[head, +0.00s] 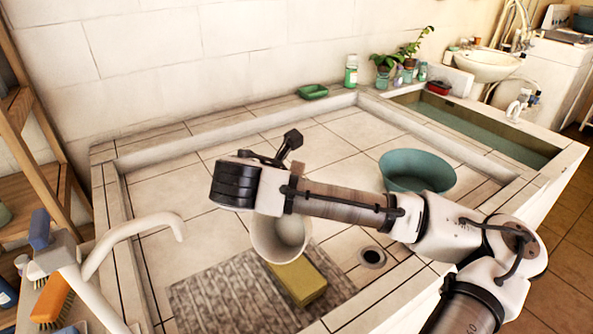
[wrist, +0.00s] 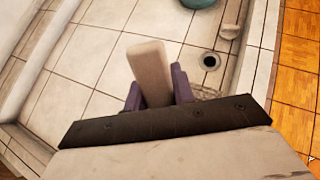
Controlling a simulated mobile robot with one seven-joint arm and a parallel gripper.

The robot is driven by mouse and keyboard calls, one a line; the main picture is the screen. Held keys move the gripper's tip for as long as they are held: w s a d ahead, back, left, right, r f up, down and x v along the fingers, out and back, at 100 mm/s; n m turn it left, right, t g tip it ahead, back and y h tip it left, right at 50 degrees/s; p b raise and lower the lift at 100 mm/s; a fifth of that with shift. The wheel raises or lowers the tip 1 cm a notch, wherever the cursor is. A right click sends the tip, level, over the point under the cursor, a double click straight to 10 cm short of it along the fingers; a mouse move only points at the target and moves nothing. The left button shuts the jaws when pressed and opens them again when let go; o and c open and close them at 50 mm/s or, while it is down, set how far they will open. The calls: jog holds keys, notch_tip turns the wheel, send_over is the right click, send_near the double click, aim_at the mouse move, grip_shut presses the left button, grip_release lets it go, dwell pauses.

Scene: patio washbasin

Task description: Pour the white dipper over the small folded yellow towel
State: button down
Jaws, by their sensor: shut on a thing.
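The white dipper (head: 283,240) hangs below my wrist in the head view, just above and behind the yellow towel. Part of its cup is hidden by my arm, and I cannot tell its exact tilt or see its contents. The small folded yellow towel (head: 299,282) lies on a grey patterned mat (head: 225,300), its far edge overlapped by the dipper. In the wrist view my gripper (wrist: 157,92) is shut on the dipper's pale handle (wrist: 149,65), between two purple fingers. The fingers are hidden in the head view.
A teal basin (head: 417,170) stands right of the dipper, with a drain (head: 372,257) nearer the front. A raised rim surrounds the tiled washbasin. A white faucet (head: 130,235) rises at left. A green soap dish (head: 312,91) sits on the back ledge. Tiles left of the dipper are clear.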

aim_at(297, 166)
notch_tip(297, 166, up, 2)
jog(key=g+y+p, duration=0.1)
jog(key=g+p, duration=0.1)
jog(key=p, duration=0.3)
jog(key=shift+g+y+p, duration=0.5)
jog(key=shift+g+p, duration=0.3)
jog(key=shift+p, duration=0.2)
jog(key=r+g+y, duration=0.1)
jog(key=g, duration=0.1)
jog(key=g+y, duration=0.1)
jog(key=shift+w+r+g, duration=0.1)
jog(key=shift+r+g, duration=0.25)
jog(key=shift+g, duration=0.05)
jog(key=shift+r+g+y, duration=0.55)
jog(key=shift+g+y, duration=0.05)
jog(key=shift+g, duration=0.6)
